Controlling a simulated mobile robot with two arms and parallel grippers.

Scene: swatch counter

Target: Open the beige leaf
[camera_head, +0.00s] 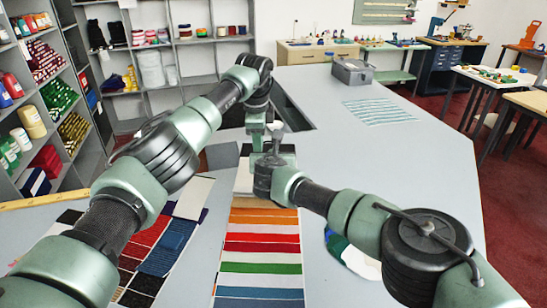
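A swatch stack (260,268) lies on the grey counter in front of me, with orange, red, green and blue bands between white ones. A plain beige leaf (243,184) shows at its far end, partly hidden by my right wrist. I cannot tell whether this leaf lies flat or is lifted. My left gripper (257,138) points down over the far end of the stack. My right gripper (275,140) reaches in from the right, close beside it. The two overlap in the picture, so their fingertips and any contact with the leaf are unclear.
Other swatches (165,246) lie left of the stack, with a pale card (193,198). A yellow ruler (45,200) lies at the left. A blue, green and white object (350,255) is partly behind my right arm. A grey box (352,71) and striped sheet (379,111) sit farther back.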

